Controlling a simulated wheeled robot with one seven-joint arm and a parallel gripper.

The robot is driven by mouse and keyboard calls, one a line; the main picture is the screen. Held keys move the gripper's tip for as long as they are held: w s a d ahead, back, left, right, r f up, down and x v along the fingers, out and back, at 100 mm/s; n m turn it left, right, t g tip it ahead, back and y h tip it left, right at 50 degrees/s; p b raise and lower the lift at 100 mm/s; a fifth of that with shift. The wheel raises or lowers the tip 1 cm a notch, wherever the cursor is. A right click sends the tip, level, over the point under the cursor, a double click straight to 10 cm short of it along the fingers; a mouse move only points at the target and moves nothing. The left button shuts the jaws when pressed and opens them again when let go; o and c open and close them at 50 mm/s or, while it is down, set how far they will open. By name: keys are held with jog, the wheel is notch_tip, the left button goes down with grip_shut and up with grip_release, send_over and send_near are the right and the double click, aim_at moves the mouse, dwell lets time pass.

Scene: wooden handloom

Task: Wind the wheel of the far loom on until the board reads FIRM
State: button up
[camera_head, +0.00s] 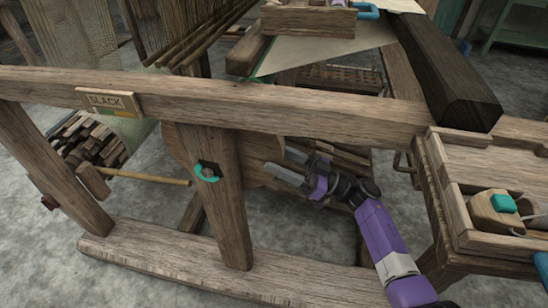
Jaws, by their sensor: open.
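The board (112,101) on the loom's long side rail reads SLACK. A round wooden wheel (258,160) sits low behind the upright post (228,215), which hides its middle.
The long rail (330,112) crosses above my gripper, and a floor beam (190,270) runs below. A wooden table with a tray (463,218) holding a teal-marked shuttle-like block (497,210) stands right of my arm. A dark beam (447,80) lies behind.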

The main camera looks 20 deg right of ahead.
jog(key=shift+w+a+r, duration=0.3)
jog(key=shift+w+a, duration=0.1)
jog(key=shift+a, duration=0.15)
grip_shut()
dwell(1.1)
